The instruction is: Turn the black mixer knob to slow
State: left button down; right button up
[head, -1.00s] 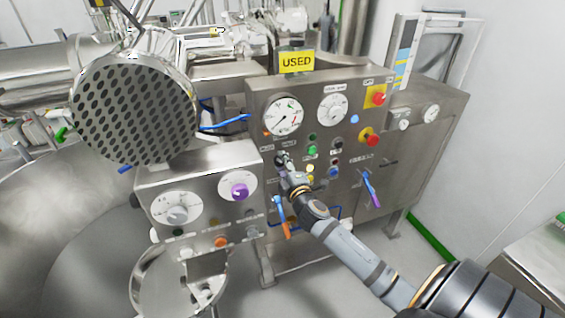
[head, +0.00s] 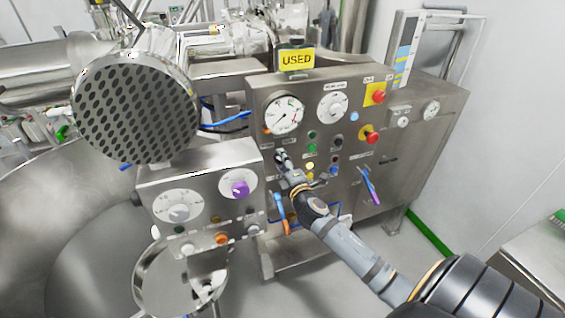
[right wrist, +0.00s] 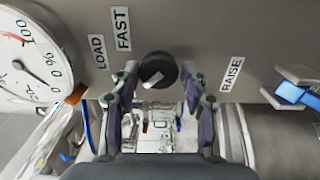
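The black mixer knob (right wrist: 158,70) is on the grey control panel, with a pale pointer mark on its face. In the right wrist view it sits between the fingertips of my right gripper (right wrist: 159,76). A small gap shows on each side, so the fingers look open around it and not closed on it. A FAST label (right wrist: 122,29) is beside the knob; I see no slow label. In the head view my right gripper (head: 282,158) is at the panel below the round pressure gauge and hides the knob. My left gripper is not in view.
A white gauge (head: 283,116) and a white dial (head: 332,107) are above the gripper. Red stop buttons (head: 369,134) are at right. A box with a purple knob (head: 239,188) is at left. Blue-handled levers (head: 371,183) stick out below.

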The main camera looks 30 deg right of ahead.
jog(key=shift+o, duration=1.3)
jog(key=v, duration=1.2)
jog(key=shift+f, duration=0.1)
